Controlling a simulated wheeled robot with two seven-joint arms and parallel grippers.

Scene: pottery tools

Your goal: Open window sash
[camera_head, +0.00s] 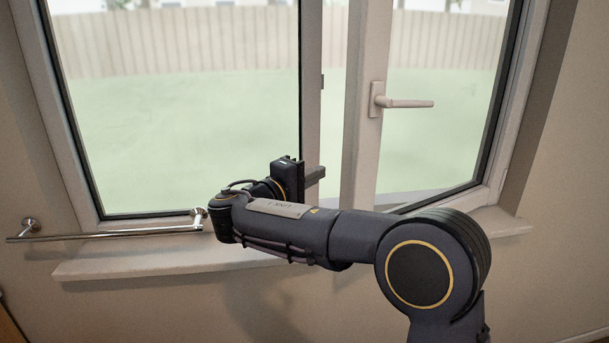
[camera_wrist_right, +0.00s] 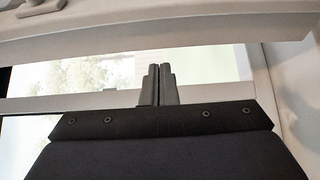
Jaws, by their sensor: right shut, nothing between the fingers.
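The window sash (camera_head: 361,130) is the right-hand one, with a pale frame and a handle (camera_head: 405,103) turned level. It stands ajar, with a strip of outdoors showing between its left edge and the middle post (camera_head: 312,90). My right gripper (camera_head: 316,174) is at this gap, low down beside the sash's left edge; I cannot tell whether it touches the sash. In the right wrist view its fingers (camera_wrist_right: 157,84) are shut with nothing between them. The sash edge (camera_wrist_right: 150,38) crosses the top of that view. My left gripper is not in view.
The left window pane (camera_head: 190,110) has a dark seal around it. A sill (camera_head: 150,264) runs below the window. A metal towel rail (camera_head: 110,235) is on the wall at lower left. My right arm crosses in front of the sill.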

